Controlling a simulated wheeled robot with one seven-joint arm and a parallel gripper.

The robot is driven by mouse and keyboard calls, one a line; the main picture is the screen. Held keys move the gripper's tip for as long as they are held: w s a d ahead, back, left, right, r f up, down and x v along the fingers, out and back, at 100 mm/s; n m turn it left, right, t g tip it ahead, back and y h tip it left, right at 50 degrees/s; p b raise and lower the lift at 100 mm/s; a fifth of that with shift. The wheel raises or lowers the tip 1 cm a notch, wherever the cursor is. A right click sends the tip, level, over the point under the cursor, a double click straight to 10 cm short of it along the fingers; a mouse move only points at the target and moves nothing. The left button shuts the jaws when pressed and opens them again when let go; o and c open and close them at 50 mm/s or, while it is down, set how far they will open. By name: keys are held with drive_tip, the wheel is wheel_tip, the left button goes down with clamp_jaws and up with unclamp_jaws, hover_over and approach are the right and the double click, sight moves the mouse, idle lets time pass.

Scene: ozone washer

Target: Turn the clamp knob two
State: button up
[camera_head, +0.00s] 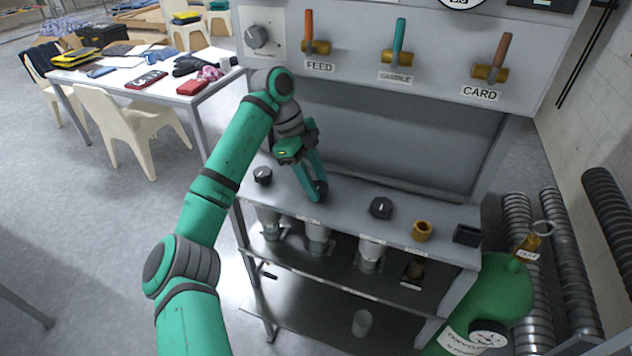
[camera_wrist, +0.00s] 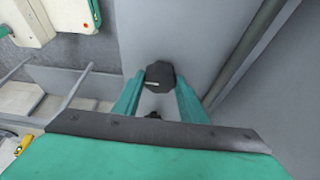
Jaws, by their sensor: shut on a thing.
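A row of black knobs stands on the grey ledge of the washer (camera_head: 345,206). The second knob from the left (camera_head: 321,187) is between the fingertips of my gripper (camera_head: 316,190), which comes down at a slant from the upper left. In the wrist view that knob (camera_wrist: 160,76) shows a pale pointer line, and the teal fingers of my gripper (camera_wrist: 160,84) touch it on both sides. The left knob (camera_head: 263,175) and the right knob (camera_head: 381,207) stand free. The small labels along the ledge are too small to read.
Above the ledge is a panel with the FEED lever (camera_head: 309,30), a teal-handled lever (camera_head: 398,40) and the CARD lever (camera_head: 495,58). A brass fitting (camera_head: 422,231) stands on the ledge at right. A green tank (camera_head: 500,293) is at lower right, a cluttered table (camera_head: 125,85) at left.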

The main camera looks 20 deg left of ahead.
drive_tip(key=o, duration=1.1)
drive_tip(key=shift+c, duration=0.2)
drive_tip(key=v, duration=0.3)
drive_tip(key=shift+a, duration=0.5)
drive_tip(key=a, duration=1.1)
drive_tip(key=shift+w, duration=0.3)
